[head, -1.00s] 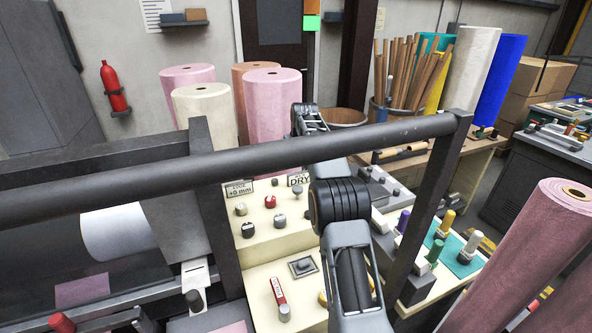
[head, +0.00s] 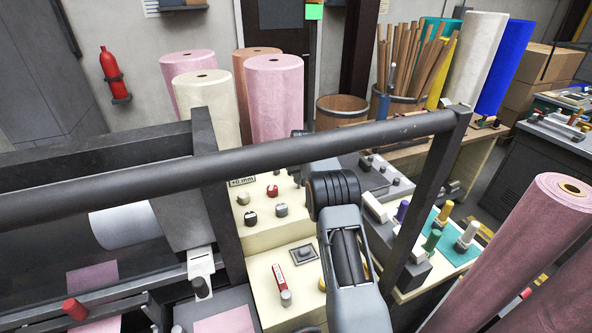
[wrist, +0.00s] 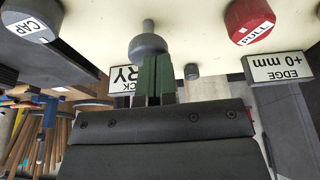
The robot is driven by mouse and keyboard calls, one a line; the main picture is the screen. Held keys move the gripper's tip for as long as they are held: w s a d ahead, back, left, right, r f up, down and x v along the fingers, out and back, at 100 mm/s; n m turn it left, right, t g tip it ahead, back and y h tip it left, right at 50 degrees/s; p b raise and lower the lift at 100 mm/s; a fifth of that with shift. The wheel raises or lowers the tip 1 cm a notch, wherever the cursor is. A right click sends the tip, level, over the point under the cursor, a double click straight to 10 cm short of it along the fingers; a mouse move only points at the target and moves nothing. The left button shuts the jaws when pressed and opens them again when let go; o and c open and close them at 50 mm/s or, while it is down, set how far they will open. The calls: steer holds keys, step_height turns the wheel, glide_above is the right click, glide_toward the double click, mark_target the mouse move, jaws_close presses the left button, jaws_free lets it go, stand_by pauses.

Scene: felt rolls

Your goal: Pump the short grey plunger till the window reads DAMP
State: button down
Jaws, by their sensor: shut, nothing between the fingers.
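The grey plunger (wrist: 148,45) shows in the wrist view as a round grey knob on a short stem. My gripper (wrist: 153,75) is shut and empty, its green fingertips right at the plunger's knob. I cannot tell whether they touch it. The window (wrist: 124,77) behind the fingers appears upside down and partly covered; the letters RY show. In the head view my arm and the dark rail hide the gripper, the plunger and this window.
A red PULL knob (wrist: 249,21), a CAP knob (wrist: 29,22) and the EDGE window (wrist: 279,68) reading +0 mm are close by. The dark rail (head: 250,162) crosses before the cream panel (head: 265,235). A red-handled lever (head: 280,277) and a square button (head: 303,252) sit lower.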

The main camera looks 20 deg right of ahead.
steer(key=shift+f, duration=0.1)
step_height(320, 180, down, 3)
steer(key=shift+f+b, duration=0.1)
steer(key=shift+b, duration=1.05)
steer(key=shift+r, duration=0.25)
step_height(320, 180, up, 4)
steer(key=p, duration=0.3)
steer(key=shift+a+f, duration=0.1)
steer(key=b+v, duration=0.2)
steer(key=v, duration=0.8)
